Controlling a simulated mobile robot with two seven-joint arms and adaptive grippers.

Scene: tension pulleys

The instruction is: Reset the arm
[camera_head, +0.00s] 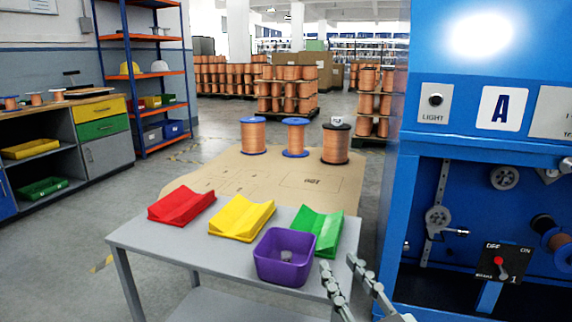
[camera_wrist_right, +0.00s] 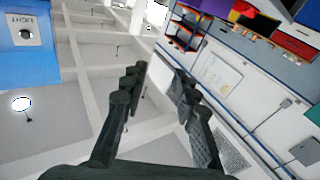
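My right gripper (camera_head: 343,270) is at the lower right of the head view, in front of the grey table's right edge. Its two fingers are spread apart with nothing between them. The right wrist view also shows the open, empty fingers (camera_wrist_right: 155,82), with the ceiling and a wall behind them. My left gripper and arm are not in the head view.
A grey table (camera_head: 150,237) holds red (camera_head: 181,205), yellow (camera_head: 241,217) and green (camera_head: 316,231) trays and a purple bin (camera_head: 283,257) with a small grey object. Three copper spools (camera_head: 295,137) stand behind. A blue machine (camera_head: 480,65) is at right.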

